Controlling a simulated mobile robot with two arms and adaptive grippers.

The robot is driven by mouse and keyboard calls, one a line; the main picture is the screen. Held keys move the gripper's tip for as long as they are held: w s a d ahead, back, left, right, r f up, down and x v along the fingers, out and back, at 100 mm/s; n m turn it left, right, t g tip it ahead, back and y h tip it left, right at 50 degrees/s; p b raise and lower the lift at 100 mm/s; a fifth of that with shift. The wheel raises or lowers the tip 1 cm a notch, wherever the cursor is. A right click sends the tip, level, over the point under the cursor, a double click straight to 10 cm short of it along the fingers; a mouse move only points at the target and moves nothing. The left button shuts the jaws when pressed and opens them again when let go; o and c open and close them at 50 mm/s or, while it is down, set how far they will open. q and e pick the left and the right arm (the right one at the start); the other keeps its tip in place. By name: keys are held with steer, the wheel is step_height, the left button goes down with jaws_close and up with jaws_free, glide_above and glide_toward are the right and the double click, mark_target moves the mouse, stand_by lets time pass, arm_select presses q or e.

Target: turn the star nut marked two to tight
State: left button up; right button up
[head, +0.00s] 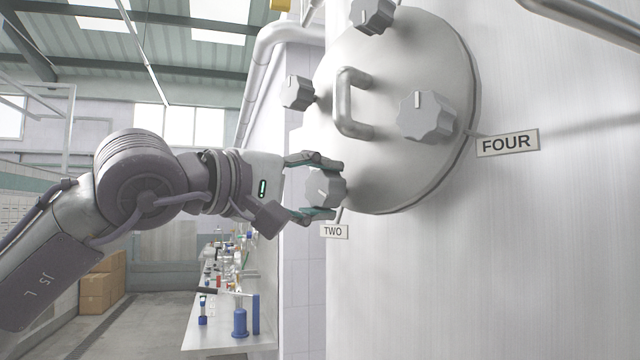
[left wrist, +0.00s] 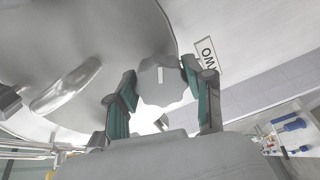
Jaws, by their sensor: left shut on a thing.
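The star nut marked two (head: 325,187) is a grey lobed knob with a light mark on its face, at the lower left rim of the round steel hatch cover (head: 372,185). Its label, TWO (head: 334,231), is just below it. My left gripper (head: 328,188) comes in from the left and is shut on this nut, one finger above and one below. In the left wrist view the nut (left wrist: 162,84) sits between the two fingers, with its light mark showing, and the label (left wrist: 208,55) is upside down beside it. My right gripper is out of view.
Other star nuts sit around the cover: one at the left (head: 297,93), one at the top (head: 371,15), and one at the right (head: 427,115) by the label FOUR (head: 507,143). A bent handle (head: 345,103) stands out above my gripper. A bench (head: 212,335) with labware is below.

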arm_select(q)
steer(key=m+p, duration=0.1)
steer(key=m, duration=0.5)
steer(key=shift+f, duration=0.1)
steer(key=m+p, duration=0.1)
steer(key=m, duration=0.3)
steer(key=shift+w+p, duration=0.1)
steer(key=shift+p, duration=0.2)
steer(key=shift+f+m, duration=0.1)
steer(key=shift+m, duration=0.9)
steer(key=o, duration=1.2)
steer(key=shift+c, duration=0.2)
steer(key=shift+a, duration=0.1)
steer(key=shift+s+a, duration=0.25)
steer(key=shift+a, duration=0.05)
steer(key=v, duration=1.1)
